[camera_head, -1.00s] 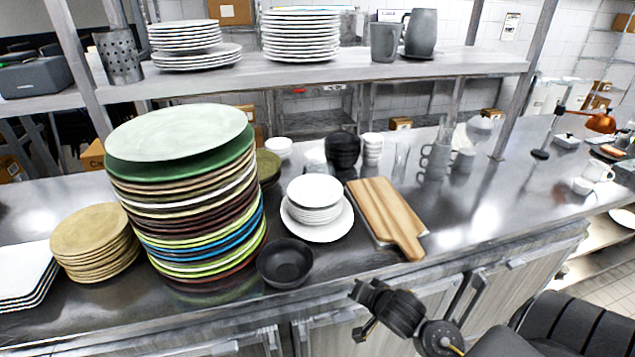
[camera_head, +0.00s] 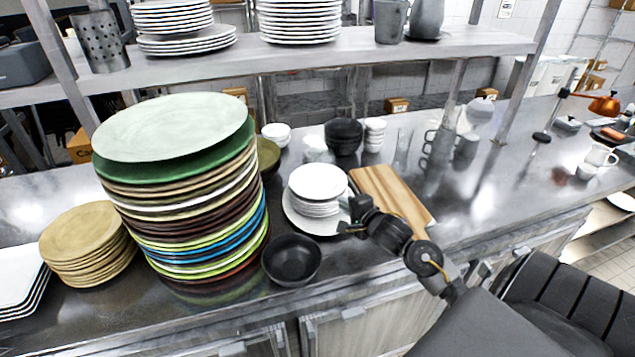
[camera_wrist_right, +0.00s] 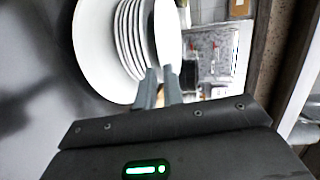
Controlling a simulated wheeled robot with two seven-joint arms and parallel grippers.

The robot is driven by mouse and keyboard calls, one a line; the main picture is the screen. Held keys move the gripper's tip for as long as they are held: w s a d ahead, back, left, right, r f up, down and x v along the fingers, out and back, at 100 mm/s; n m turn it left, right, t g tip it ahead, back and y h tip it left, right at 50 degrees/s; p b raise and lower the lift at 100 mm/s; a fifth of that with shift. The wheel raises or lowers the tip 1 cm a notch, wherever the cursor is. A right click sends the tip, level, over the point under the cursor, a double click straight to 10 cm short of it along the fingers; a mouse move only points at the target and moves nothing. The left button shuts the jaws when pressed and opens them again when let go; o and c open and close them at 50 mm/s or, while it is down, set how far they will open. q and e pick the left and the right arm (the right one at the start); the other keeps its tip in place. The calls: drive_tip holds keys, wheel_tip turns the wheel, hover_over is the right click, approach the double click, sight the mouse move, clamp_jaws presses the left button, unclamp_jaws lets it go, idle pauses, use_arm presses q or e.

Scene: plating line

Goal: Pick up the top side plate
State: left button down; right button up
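A short stack of small white side plates stands on a larger white plate (camera_head: 299,224) on the steel counter. The top side plate (camera_head: 318,181) lies flat; it also shows at the top of the right wrist view (camera_wrist_right: 168,32). My right gripper (camera_head: 346,214) is at the right front side of this stack. In the right wrist view its two fingers (camera_wrist_right: 159,72) are a little apart, with their tips close to the top plate's near rim. Whether they touch the rim is unclear. My left gripper is not in view.
A tall stack of large coloured plates (camera_head: 190,215) stands to the left. A black bowl (camera_head: 291,262) sits in front of the side plates. A wooden board (camera_head: 392,195) lies to their right, partly behind my right arm. A loaded shelf (camera_head: 350,52) runs above the back.

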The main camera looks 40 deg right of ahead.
sight(332, 196)
drive_tip(key=shift+x, duration=1)
drive_tip(key=shift+a, duration=0.1)
drive_tip(key=shift+w+p, duration=0.3)
drive_tip(key=shift+w, duration=0.1)
drive_tip(key=p+x, duration=0.1)
drive_tip(key=x, duration=0.3)
drive_tip(key=shift+w+d+f, duration=0.2)
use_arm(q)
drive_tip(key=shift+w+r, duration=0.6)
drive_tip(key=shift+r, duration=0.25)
use_arm(e)
drive_tip(key=shift+s, duration=0.1)
drive_tip(key=shift+c, duration=0.3)
clamp_jaws()
